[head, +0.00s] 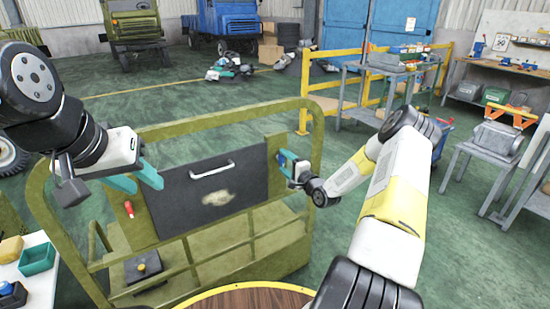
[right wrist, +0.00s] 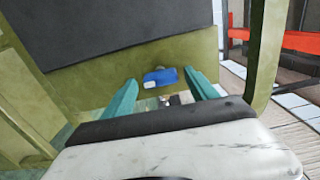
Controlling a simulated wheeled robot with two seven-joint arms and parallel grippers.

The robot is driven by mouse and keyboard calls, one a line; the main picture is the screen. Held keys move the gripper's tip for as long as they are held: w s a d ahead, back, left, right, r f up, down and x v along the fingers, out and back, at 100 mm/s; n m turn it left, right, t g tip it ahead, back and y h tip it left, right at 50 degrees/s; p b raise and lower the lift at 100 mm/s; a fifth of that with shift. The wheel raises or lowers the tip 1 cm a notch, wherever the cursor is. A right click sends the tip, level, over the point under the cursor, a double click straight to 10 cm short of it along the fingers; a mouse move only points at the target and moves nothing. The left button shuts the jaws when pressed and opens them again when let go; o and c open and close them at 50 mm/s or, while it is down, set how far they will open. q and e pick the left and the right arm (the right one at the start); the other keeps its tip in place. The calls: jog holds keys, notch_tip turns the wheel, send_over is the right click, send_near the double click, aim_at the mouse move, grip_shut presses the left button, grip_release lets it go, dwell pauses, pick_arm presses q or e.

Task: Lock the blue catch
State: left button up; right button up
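The blue catch (right wrist: 160,76) is on a green strip of the frame below the dark panel (right wrist: 110,30) in the right wrist view; it has a small pale part at its lower left. My right gripper (right wrist: 162,84) is open, with its teal fingers on either side of the catch and gaps to both. In the head view my right gripper (head: 288,164) is at the right edge of the dark panel (head: 215,185) and largely hides the catch. My left gripper (head: 147,187) is open and empty, in front of the panel's left side.
The green frame (head: 215,118) has rails around the panel, and a silver handle (head: 212,168). A red catch (head: 129,209) is at the panel's left. A round wooden top (head: 245,298) is nearest me. A yellow railing (head: 345,55) and grey benches stand at the right.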

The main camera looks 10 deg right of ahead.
jog(key=v, duration=0.8)
jog(key=shift+w+r, duration=0.1)
